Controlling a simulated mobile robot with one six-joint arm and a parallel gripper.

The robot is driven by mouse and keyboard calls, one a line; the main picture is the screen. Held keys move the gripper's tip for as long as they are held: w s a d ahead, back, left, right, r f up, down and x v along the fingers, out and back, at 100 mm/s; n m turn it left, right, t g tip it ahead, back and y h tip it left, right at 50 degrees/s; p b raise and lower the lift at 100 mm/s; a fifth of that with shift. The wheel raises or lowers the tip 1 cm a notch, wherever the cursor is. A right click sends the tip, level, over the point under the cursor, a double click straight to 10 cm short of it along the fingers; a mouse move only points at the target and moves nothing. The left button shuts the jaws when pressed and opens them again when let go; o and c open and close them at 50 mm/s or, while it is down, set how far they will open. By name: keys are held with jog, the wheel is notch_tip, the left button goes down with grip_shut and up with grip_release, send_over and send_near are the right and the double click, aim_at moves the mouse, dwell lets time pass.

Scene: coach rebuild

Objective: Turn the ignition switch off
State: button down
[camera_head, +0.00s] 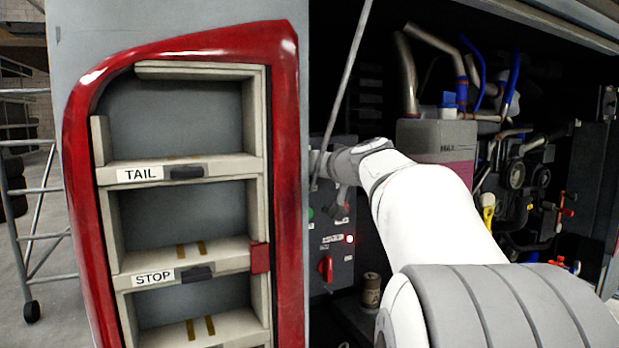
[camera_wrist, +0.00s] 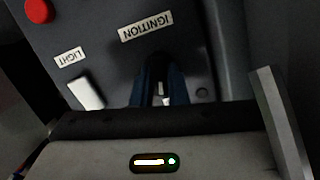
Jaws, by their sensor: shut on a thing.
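The ignition switch (camera_wrist: 160,88) shows in the wrist view as a small pale lever, mostly hidden between my fingers. The label IGNITION (camera_wrist: 146,27) is upside down above it. My gripper (camera_wrist: 160,78) has its two dark blue fingers shut on the switch at the grey control panel (camera_wrist: 105,50). In the head view my white arm reaches from the lower right to the panel (camera_head: 338,282); the arm and gripper hide the switch there. I cannot tell the switch's exact position.
A white rocker (camera_wrist: 85,93) with the label LIGHT and a red button (camera_wrist: 39,11) are close by. Red-framed shelves (camera_head: 285,180) stand left; engine pipes and hoses (camera_head: 470,80) are right.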

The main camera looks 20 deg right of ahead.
jog(key=shift+f+n+h+b, duration=0.15)
jog(key=shift+n+h+b, duration=0.15)
jog(key=shift+n+b, duration=0.9)
jog(key=shift+b, duration=0.15)
jog(key=c, duration=1.2)
grip_release()
jog(key=shift+c, duration=0.2)
